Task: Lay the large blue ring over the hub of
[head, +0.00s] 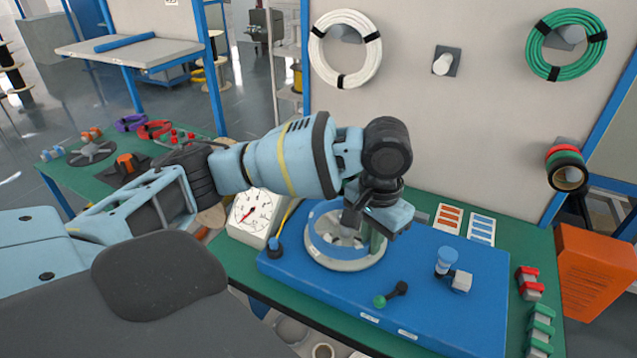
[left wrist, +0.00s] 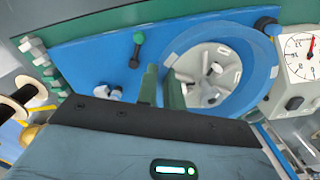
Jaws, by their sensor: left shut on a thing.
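The large blue ring (left wrist: 262,82) has paler bands on it and shows in the left wrist view around a pale spoked hub (left wrist: 212,75). In the head view the hub (head: 345,262) is a round pale wheel on a blue base plate (head: 440,318). My left gripper (head: 376,238) points down at the hub's right side. In the left wrist view its two green fingers (left wrist: 160,88) are shut at the ring's near left edge. My right gripper is out of view.
A white dial gauge (head: 252,216) stands left of the plate. A green-knobbed lever (head: 391,295) and a blue-topped post (head: 446,262) stand on the plate. Red and green clips (head: 530,283) line the right edge. White (head: 318,48) and green (head: 538,42) coils hang behind.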

